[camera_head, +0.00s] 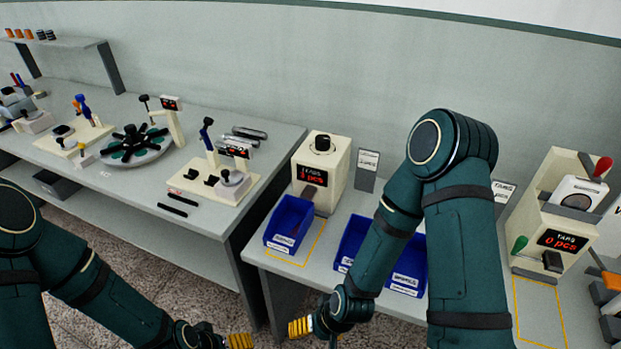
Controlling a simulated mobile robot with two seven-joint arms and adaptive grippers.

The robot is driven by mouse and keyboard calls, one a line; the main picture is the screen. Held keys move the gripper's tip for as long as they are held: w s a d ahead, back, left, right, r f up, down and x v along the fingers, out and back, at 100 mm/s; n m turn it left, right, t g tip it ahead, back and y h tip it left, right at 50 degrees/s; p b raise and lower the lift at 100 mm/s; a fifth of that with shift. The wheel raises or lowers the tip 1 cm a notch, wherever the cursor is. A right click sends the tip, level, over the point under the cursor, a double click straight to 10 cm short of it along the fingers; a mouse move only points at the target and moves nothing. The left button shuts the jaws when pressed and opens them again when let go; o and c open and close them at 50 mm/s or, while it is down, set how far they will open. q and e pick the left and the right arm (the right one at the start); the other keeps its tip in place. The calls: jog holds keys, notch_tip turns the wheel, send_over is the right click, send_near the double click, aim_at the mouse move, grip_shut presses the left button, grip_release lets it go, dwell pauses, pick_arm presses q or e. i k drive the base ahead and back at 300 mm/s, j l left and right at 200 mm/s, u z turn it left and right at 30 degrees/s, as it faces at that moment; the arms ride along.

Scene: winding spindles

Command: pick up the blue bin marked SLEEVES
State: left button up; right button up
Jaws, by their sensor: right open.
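Several blue bins stand on the right-hand bench. One bin (290,226) sits at the left, inside a yellow outline in front of a cream machine. A second bin (350,243) stands to its right, partly behind my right arm. A third bin (406,268) is beside that, also partly covered. The white labels are too small to read surely, so I cannot tell which is marked SLEEVES. My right gripper (302,327) is open, low in front of the bench and apart from the bins. My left gripper (238,341) is at the bottom edge, its jaws partly cut off.
The cream TABS machine (321,168) stands behind the left bin. Another dispenser (560,215) with an empty yellow outline stands at the right. The left bench (110,185) holds winding fixtures and a round turntable (137,146). A gap separates the benches; speckled floor shows below.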

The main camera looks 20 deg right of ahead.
aim_at(290, 223)
jog(key=i+j, duration=0.15)
jog(key=j, duration=0.15)
jog(key=i+j, duration=0.15)
jog(key=j, duration=0.2)
jog(key=i+j, duration=0.1)
jog(key=j, duration=0.2)
jog(key=i+j+z, duration=0.1)
jog(key=j, duration=0.15)
jog(key=i+j+z, duration=0.15)
jog(key=j, duration=0.15)
jog(key=j+z, duration=0.1)
jog(key=j, duration=0.2)
jog(key=l+z, duration=0.1)
jog(key=z, duration=0.3)
jog(key=i+z, duration=0.1)
jog(key=z, duration=0.3)
jog(key=i+l+z, duration=0.1)
jog(key=z, duration=0.65)
jog(key=i+z, duration=0.25)
jog(key=z, duration=0.15)
